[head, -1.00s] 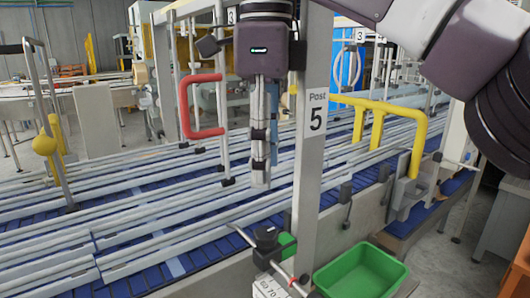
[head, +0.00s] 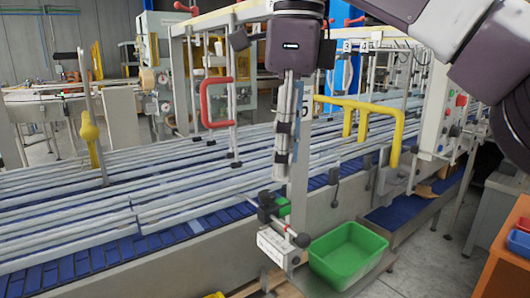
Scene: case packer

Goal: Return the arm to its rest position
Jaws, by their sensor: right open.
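My right gripper (head: 284,155) hangs pointing down from its dark wrist near the top centre of the head view. Its arm reaches in from the upper right. The gripper is open, and I see nothing between its fingers. It overlaps the grey post (head: 298,190) in the picture, hiding most of the post's label; I cannot tell the gap between them. My left gripper is out of view.
A conveyor with a blue belt (head: 190,229) and long grey rails runs across the view. A red handle (head: 204,105) and yellow bent bar (head: 398,130) stand over it. A green bin (head: 347,255) is in front. An orange-topped table (head: 518,235) stands at right.

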